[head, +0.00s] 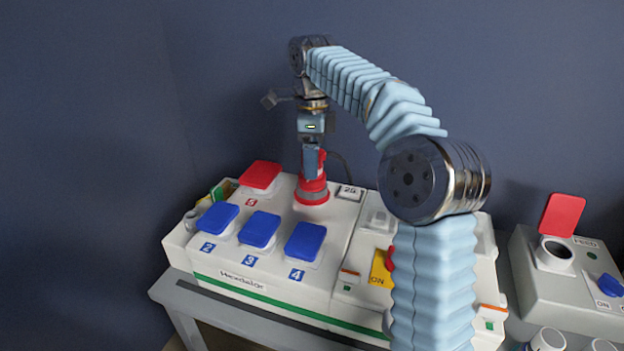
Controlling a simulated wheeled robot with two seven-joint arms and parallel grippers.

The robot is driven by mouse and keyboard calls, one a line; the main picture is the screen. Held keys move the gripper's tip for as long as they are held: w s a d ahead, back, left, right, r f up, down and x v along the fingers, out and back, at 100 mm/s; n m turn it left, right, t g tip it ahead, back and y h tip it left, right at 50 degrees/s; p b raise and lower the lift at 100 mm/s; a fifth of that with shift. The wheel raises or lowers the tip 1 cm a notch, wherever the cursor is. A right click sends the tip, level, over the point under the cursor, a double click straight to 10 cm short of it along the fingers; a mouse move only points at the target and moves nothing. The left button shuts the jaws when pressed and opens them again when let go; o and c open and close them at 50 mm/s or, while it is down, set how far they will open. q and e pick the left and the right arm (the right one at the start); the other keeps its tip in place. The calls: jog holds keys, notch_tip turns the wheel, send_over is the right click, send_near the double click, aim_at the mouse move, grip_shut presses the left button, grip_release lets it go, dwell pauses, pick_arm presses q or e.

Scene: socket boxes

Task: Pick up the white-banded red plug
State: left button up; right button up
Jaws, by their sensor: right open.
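A red plug (313,187) stands upright on the top of the large white socket box (262,285), near its back edge. A pale greyish band shows around its lower part. My right gripper (311,158) points straight down at the plug's upper part, with its fingers open. The fingers overlap the red top in this view, and I cannot tell whether they touch it. A dark cable shows behind the plug, to the right. My left gripper is out of view.
Blue lids (218,217) numbered 2, 3 and 4 line the box's front, and a red lid (260,175) lies behind. A yellow ON switch (380,268) is partly behind my arm. A second box (590,260) has a raised red lid (562,214) and round socket.

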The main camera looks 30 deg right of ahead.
jog(key=shift+f, duration=0.9)
jog(key=c, duration=0.8)
jog(key=shift+r, duration=0.1)
jog(key=shift+c, duration=0.2)
